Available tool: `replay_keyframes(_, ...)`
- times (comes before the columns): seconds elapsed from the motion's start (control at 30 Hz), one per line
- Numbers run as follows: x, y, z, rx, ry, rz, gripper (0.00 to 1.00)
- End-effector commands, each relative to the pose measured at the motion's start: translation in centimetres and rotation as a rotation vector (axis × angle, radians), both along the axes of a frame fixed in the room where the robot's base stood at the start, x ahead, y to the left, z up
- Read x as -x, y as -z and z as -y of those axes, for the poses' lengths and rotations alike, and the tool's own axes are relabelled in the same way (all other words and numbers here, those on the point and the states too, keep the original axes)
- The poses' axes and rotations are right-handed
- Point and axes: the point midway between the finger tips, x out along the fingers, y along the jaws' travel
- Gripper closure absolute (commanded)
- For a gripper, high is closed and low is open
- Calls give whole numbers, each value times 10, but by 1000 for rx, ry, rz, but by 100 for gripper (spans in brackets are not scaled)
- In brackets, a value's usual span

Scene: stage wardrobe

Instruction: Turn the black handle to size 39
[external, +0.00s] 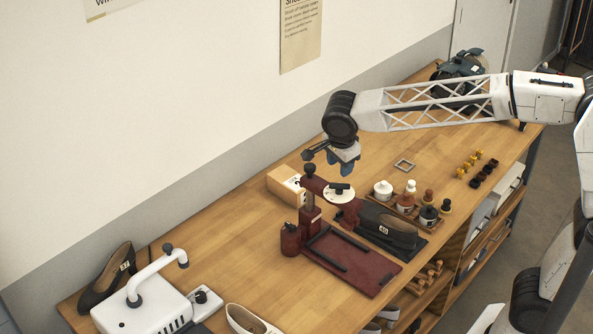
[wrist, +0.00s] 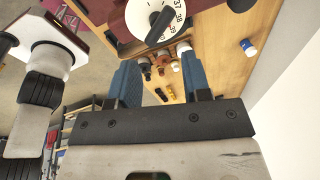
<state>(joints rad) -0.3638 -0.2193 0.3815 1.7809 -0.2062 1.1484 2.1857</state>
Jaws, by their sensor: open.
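A dark red machine (external: 311,215) stands on the wooden bench, with a white size dial (external: 335,196) on its arm. The black handle (external: 341,187) lies across the dial. In the wrist view the dial (wrist: 181,42) is at the top edge, partly cut off, with 37, 38 and 39 readable along its right rim. The black handle (wrist: 158,27) is slanted there; which number it points to I cannot tell. My gripper (external: 341,168) hangs above the dial; in the wrist view my gripper's blue fingers (wrist: 160,70) are apart, with nothing between them.
A white machine (external: 150,305) stands front left.

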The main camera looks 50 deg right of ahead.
Motion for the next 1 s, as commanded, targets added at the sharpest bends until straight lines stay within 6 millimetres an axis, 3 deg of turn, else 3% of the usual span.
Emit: replay_keyframes(1.0, 0, 0, 0, 169, -1387, -218, 56)
